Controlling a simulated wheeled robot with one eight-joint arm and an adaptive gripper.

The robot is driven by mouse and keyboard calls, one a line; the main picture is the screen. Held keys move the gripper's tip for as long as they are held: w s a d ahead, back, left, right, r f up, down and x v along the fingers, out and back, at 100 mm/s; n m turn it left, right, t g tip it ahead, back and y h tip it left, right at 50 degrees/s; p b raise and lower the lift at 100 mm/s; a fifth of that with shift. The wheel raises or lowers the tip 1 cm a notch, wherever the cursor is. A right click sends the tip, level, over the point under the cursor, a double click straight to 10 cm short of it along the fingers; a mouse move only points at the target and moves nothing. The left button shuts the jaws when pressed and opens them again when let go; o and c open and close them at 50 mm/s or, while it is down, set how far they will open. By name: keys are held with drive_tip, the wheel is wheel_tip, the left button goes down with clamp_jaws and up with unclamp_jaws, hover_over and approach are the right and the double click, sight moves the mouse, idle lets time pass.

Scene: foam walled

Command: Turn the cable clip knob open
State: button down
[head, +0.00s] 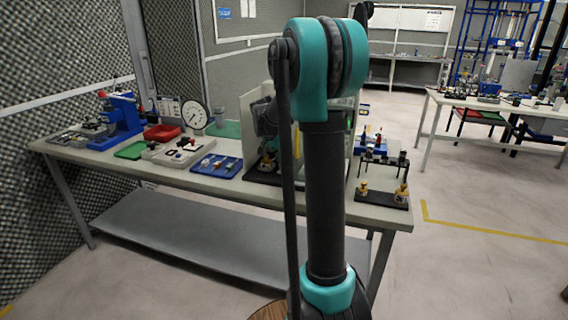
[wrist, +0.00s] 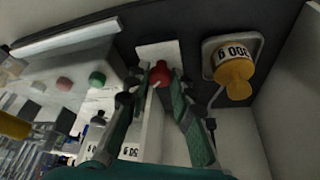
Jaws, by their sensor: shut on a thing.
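In the wrist view a small red knob (wrist: 160,73) sits on a pale strip (wrist: 152,52) fixed to a dark panel. I take it to be the cable clip knob. My gripper (wrist: 160,82) has its two green fingers on either side of the knob, with the tips closed on it. The fingers hide part of the strip below the knob. How far the knob is turned cannot be told. In the head view my own arm covers the middle of the bench, and the knob cannot be made out there.
In the head view the bench holds a dial gauge (head: 195,115) and blue tray (head: 217,165).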

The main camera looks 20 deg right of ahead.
drive_tip(key=shift+n+t+y, duration=0.3)
drive_tip(key=shift+n+t, duration=0.2)
drive_tip(key=shift+n, duration=1.1)
drive_tip(key=c, duration=1.3)
unclamp_jaws()
wheel_tip(320, 180, up, 10)
